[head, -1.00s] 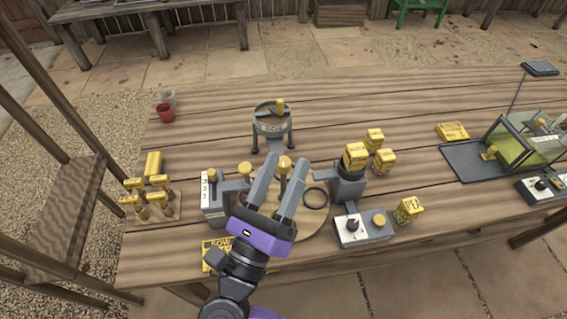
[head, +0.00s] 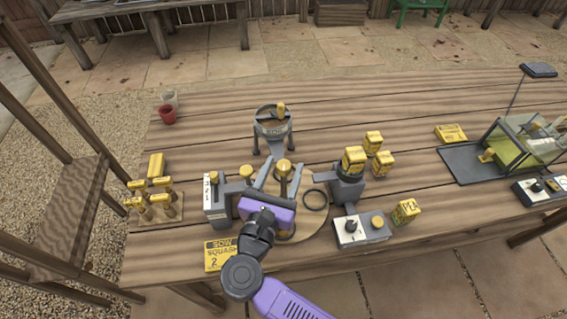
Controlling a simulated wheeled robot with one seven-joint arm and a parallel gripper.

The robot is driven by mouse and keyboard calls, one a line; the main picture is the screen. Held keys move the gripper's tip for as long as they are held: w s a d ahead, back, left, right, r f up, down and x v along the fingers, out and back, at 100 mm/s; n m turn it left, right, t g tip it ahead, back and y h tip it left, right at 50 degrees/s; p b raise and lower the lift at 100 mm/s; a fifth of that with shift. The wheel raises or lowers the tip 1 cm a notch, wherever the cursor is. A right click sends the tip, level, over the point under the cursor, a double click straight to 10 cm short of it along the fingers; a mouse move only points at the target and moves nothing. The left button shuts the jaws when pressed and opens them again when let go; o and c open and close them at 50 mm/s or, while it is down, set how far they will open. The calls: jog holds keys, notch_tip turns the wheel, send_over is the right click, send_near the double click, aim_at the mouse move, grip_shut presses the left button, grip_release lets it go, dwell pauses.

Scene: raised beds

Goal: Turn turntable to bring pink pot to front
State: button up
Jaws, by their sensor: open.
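The turntable (head: 312,226) is a round, light wooden disc on the workbench, partly covered by my arm. A yellow-topped upright knob (head: 284,170) rises over it. My gripper (head: 277,180) is open above the disc's left part, its fingers partly hidden behind its purple body and appearing around the knob's post; I cannot tell whether they touch it. No pink pot can be made out on the disc. A red pot (head: 167,114) stands at the bench's far left, beside a pale pot (head: 170,98).
A yellow sign (head: 221,254) reads "SOW SQUASH 2". A grey dispenser (head: 273,126) stands behind the disc. Yellow stamps (head: 153,204) stand left; a grey control box (head: 361,229) and yellow blocks (head: 354,158) stand right. The bench's back middle is clear.

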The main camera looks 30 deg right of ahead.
jog(key=shift+w+d, duration=0.35)
jog(key=shift+c, duration=0.3)
grip_shut()
